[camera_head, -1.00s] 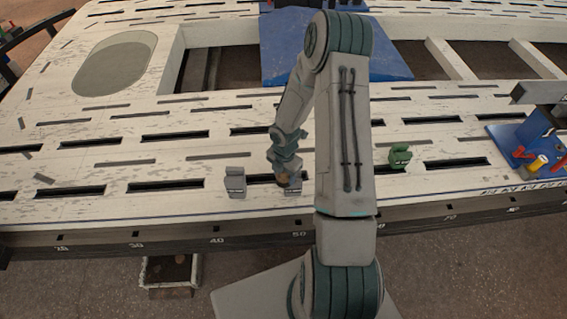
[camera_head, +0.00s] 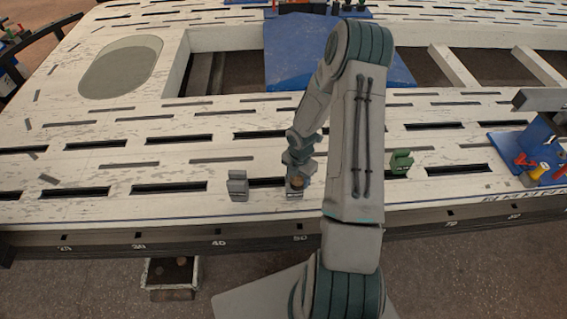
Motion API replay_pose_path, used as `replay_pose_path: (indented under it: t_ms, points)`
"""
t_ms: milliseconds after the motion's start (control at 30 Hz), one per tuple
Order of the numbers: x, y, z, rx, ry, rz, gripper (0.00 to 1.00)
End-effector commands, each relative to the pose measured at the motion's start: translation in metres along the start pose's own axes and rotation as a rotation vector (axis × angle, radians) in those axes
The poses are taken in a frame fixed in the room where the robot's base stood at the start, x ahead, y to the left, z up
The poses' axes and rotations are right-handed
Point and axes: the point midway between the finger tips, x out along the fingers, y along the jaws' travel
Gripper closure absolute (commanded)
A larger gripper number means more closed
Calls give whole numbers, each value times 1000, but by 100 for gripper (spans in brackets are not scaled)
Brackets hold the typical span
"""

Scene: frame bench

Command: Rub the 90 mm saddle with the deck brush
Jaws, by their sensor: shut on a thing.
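My gripper (camera_head: 298,176) is low over the front of the white slotted bench and is shut on a small brown-topped thing, which I take as the deck brush (camera_head: 297,182). Most of the brush is hidden by my gripper. Directly below it sits a low grey block with a pale label (camera_head: 294,195); I cannot tell whether the brush touches it. A taller grey saddle-like block (camera_head: 238,186) stands to the left, apart from my gripper. A green saddle-like block (camera_head: 401,162) stands to the right, beyond my arm. The sizes on the labels are too small to read, so I cannot tell which is the 90 mm saddle.
A blue tray (camera_head: 515,150) with red and yellow items is at the right. A blue plate (camera_head: 285,62) lies behind my arm. An open bin (camera_head: 156,272) is under the front edge.

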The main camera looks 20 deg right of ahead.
Motion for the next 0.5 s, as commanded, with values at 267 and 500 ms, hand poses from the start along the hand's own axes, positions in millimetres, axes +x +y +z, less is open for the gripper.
replay_pose_path:
  t_ms: [267,500]
  points:
    - [0,13,-19,1,0,0,89]
    - [-4,23,-33,5,0,0,89]
